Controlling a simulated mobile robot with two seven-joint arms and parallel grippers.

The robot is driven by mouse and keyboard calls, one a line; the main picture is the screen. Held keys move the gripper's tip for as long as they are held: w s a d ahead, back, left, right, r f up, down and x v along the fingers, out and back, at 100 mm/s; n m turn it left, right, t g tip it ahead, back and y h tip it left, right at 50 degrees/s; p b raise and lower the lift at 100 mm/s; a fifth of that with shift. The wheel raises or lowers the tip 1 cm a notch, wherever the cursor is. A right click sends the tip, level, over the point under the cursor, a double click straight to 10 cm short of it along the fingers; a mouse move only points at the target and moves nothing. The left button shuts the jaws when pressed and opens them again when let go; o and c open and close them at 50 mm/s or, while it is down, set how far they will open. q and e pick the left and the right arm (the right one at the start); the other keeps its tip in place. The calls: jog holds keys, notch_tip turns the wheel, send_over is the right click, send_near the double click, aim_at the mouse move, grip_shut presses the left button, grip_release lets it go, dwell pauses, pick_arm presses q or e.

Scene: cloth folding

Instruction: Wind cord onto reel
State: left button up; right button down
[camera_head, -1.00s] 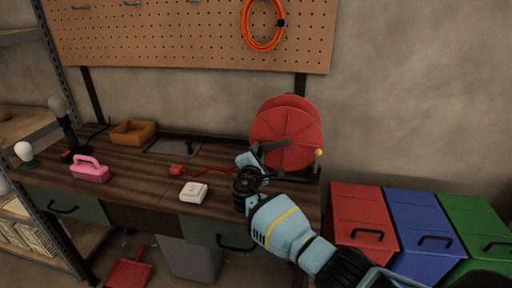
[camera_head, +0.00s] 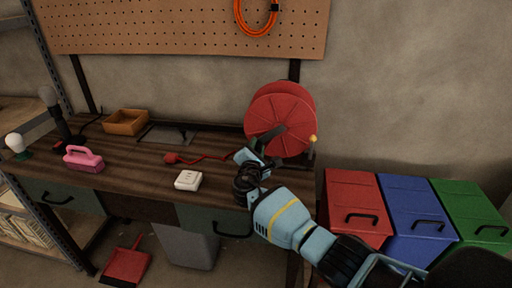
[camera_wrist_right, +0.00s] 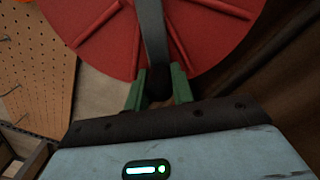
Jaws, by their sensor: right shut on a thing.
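The red reel (camera_head: 276,122) stands upright at the right end of the workbench, with a grey crank arm across its face. The wrist view shows the reel's red face (camera_wrist_right: 90,35) and the crank arm (camera_wrist_right: 152,35). My right gripper (camera_head: 258,162) is in front of the reel's lower left. In the wrist view its green fingers (camera_wrist_right: 159,92) are shut on the dark crank handle (camera_wrist_right: 159,83). The red cord (camera_head: 212,157) lies on the bench, from a red plug (camera_head: 171,158) toward the reel; its end there is hidden by my gripper. My left gripper is not in view.
A white socket block (camera_head: 188,180) lies on the bench (camera_head: 135,178) left of my right arm. Red (camera_head: 352,195), blue and green bins stand right of the bench. An orange coil hangs above.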

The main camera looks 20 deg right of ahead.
jog(key=shift+d+f, duration=0.1)
jog(key=shift+f, duration=0.05)
jog(key=c, duration=1.2)
grip_release()
jog(key=shift+s+d, duration=0.1)
jog(key=shift+s+a, duration=0.1)
jog(key=shift+a, duration=0.1)
jog(key=p+v, duration=0.1)
jog(key=v, duration=0.5)
jog(key=shift+s+a, duration=0.1)
jog(key=shift+s, duration=0.15)
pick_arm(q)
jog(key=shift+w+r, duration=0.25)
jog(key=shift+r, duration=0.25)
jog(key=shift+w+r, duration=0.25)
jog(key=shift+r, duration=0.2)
pick_arm(e)
jog(key=shift+s+a, duration=0.25)
jog(key=shift+s, duration=0.15)
